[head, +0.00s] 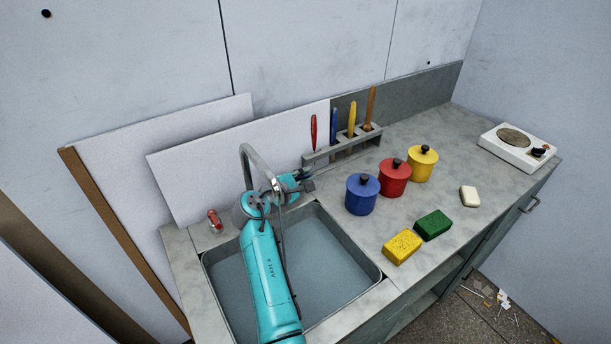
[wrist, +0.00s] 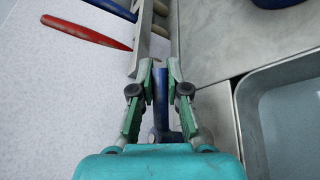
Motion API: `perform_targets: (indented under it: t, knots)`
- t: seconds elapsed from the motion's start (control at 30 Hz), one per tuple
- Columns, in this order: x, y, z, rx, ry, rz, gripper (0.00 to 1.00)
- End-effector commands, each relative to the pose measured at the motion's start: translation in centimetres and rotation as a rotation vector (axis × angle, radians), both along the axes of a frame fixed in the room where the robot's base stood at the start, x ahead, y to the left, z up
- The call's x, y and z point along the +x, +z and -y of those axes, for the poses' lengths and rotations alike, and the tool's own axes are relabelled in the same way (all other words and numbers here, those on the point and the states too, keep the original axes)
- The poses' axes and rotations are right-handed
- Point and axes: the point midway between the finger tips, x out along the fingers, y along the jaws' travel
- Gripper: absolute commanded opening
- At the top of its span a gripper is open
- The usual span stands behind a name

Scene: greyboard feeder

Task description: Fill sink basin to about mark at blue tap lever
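The sink basin (head: 225,290) is set in the worktop and holds grey-blue water (head: 325,260); my arm crosses over it. I cannot make out a fill mark. Part of the basin (wrist: 285,85) also shows in the wrist view. The curved metal spout (head: 245,160) stands behind it; no stream can be made out. A red tap lever (head: 214,219) is left of my arm. My gripper (head: 307,180) is at the back right of the basin. In the wrist view the blue tap lever (wrist: 160,90) lies between its fingertips (wrist: 160,68), which are close together on it.
Right of the basin stand blue (head: 361,196), red (head: 394,178) and yellow (head: 422,164) pots. Yellow (head: 402,247) and green (head: 433,224) sponges lie in front. A tool rack (head: 345,147) stands just behind my gripper. White boards (head: 235,160) lean on the wall. A hotplate (head: 517,148) is far right.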

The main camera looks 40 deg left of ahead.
Motion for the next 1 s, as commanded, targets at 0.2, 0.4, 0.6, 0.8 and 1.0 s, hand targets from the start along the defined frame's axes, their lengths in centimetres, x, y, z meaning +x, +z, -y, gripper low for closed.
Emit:
perform_targets:
  t: [0.2, 0.4, 0.6, 0.8, 1.0]
  knots:
    - [0.0, 0.0, 0.0, 0.000, 0.000, 0.000, 0.00]
    - [0.3, -0.2, -0.1, 0.001, 0.070, -0.005, 0.00]
    - [0.9, -0.3, -0.8, -0.001, 0.242, -0.006, 0.00]
    - [1.0, -0.3, -1.5, -0.001, 0.356, -0.007, 0.00]
    - [1.0, -0.2, -1.7, 0.000, 0.392, -0.003, 0.00]
